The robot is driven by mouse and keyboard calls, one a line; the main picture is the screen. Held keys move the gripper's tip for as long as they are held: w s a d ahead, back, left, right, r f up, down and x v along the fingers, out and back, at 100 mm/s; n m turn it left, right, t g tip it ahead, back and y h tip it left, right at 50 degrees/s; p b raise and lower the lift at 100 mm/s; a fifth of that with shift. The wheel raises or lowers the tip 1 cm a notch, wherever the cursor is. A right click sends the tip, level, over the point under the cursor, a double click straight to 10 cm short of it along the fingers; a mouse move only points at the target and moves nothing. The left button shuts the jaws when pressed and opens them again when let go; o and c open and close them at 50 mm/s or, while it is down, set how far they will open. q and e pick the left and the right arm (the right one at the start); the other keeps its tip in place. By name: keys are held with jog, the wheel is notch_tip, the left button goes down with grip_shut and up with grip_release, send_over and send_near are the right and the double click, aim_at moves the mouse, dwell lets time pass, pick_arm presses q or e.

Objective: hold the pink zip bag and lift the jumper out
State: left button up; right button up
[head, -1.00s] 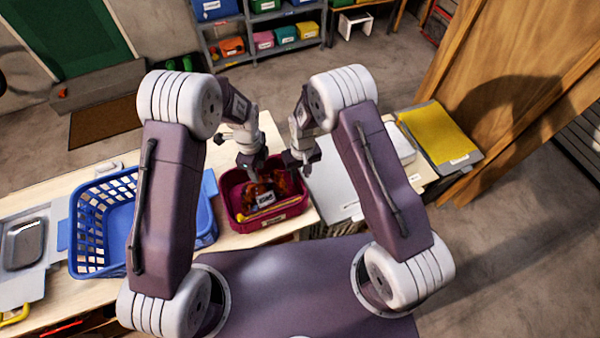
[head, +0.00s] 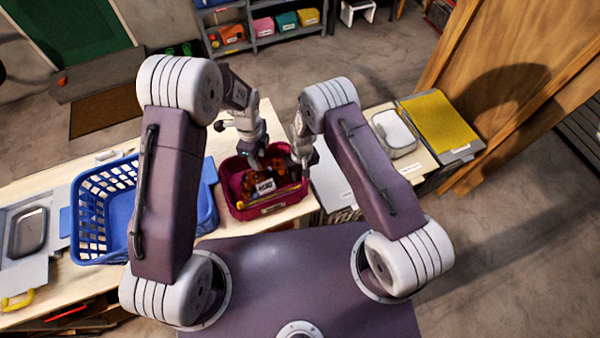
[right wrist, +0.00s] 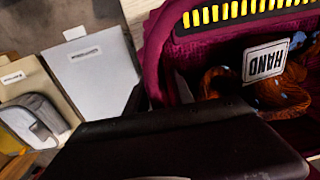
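The pink zip bag (head: 243,213) stands open on the table in the head view, with yellow zip teeth along its edge. The rust-brown jumper (head: 285,174) with blue spots lies inside, with a white label reading HAND. My left gripper (head: 256,163) points down over the bag's far left part, at the jumper. Its fingertips are too small to read. My right gripper (head: 304,160) is at the bag's right rim. In the right wrist view, its dark body covers part of the bag's wall (right wrist: 157,45) and of the jumper (right wrist: 220,84); its grip is hidden.
A blue basket (head: 92,256) stands left of the bag. A grey board (head: 328,180) lies close on the right, then a grey-white case (head: 393,132) and a yellow-topped folder (head: 438,122). A wooden panel (head: 510,90) rises at the far right.

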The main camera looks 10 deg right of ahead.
grip_shut()
dwell(1.1)
